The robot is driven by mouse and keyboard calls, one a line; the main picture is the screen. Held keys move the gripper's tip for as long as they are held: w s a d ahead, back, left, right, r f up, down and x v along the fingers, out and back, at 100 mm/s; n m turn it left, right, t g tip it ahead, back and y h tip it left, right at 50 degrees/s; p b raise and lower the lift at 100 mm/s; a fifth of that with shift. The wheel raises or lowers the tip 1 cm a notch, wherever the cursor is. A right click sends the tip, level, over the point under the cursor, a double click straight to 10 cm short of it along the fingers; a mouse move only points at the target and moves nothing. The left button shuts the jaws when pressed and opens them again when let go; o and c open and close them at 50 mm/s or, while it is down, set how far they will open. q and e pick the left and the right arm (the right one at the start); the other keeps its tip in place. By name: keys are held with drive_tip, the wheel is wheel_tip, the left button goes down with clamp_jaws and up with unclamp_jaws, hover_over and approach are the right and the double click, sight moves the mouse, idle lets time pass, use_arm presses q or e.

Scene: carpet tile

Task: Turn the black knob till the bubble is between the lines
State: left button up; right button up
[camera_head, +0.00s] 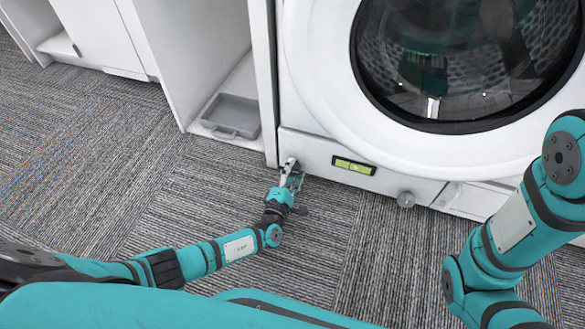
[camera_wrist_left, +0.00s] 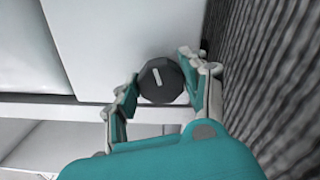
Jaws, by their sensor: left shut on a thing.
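The black knob (camera_wrist_left: 161,80) shows in the left wrist view between my left gripper's fingers (camera_wrist_left: 160,85); a pale line marks its face. In the head view my left gripper (camera_head: 291,172) is at the lower left front of the white washing machine (camera_head: 310,60), shut on the knob, which it mostly hides there. A yellow-green level vial (camera_head: 353,166) in a dark frame sits on the machine's lower front, right of the gripper. The bubble and its lines are too small to place surely. My right arm is at the right edge; its gripper is out of view.
A grey round knob or foot (camera_head: 406,199) is at the machine's lower front, right of the vial. A grey tray (camera_head: 232,116) lies in the open white cabinet to the left. The striped grey carpet (camera_head: 150,170) is clear.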

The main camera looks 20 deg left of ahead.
use_arm(q)
drive_tip(key=shift+w+d+m+p, duration=0.1)
drive_tip(key=shift+m+p, duration=0.4)
drive_tip(key=shift+m, duration=1.1)
drive_tip(key=o, duration=1.1)
drive_tip(key=shift+o, duration=0.2)
drive_tip(key=shift+f, duration=0.1)
drive_tip(key=shift+s, duration=0.5)
drive_tip(key=s, duration=1.1)
drive_tip(key=shift+a, duration=0.2)
drive_tip(key=shift+s, duration=0.1)
